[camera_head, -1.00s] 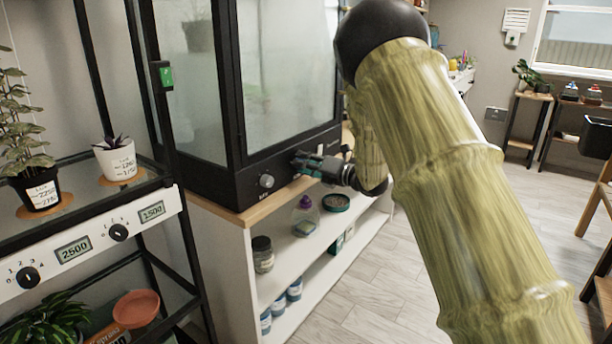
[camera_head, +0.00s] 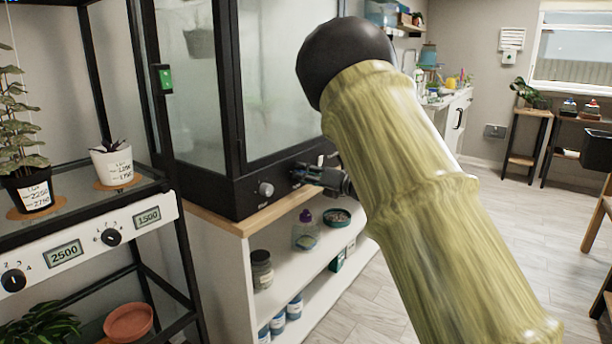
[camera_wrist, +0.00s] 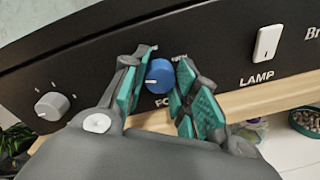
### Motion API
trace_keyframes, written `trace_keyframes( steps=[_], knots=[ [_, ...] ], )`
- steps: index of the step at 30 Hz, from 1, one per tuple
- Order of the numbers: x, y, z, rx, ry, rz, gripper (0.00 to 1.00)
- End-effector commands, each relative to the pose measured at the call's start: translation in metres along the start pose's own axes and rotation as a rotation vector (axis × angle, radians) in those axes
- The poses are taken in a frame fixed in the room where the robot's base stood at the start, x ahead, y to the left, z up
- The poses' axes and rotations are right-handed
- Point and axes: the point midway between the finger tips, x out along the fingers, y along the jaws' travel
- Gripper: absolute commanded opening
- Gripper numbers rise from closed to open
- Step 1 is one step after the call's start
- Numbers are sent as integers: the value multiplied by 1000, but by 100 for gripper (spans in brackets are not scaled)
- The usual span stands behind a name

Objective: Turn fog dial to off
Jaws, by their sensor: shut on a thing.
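The fog dial (camera_wrist: 159,77) is a blue round knob with a white pointer line on the dark front panel of the glass cabinet (camera_head: 240,187). In the wrist view its label is partly covered, with only the first letters showing. My gripper (camera_wrist: 160,80) has its green-padded fingers on either side of the knob, shut on it. The pointer line points to the left in the wrist view. In the head view my gripper (camera_head: 300,172) is at the panel, and it hides the fog dial there.
A grey knob (camera_wrist: 52,105) is left of the fog dial; it also shows in the head view (camera_head: 265,189). A white lamp switch (camera_wrist: 267,41) is to the right. A shelf (camera_head: 317,262) with jars stands below. A plant rack (camera_head: 90,235) stands at the left.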

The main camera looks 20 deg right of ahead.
Motion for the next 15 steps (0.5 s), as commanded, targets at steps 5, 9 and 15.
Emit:
trace_keyframes(
  steps=[5, 9, 15],
  knots=[
    [0, 0, -1, 0, 1, 0, 45],
    [0, 0, 0, 1, 0, 0, 51],
    [-1, 0, 0, 1, 0, -1, 51]
  ],
)
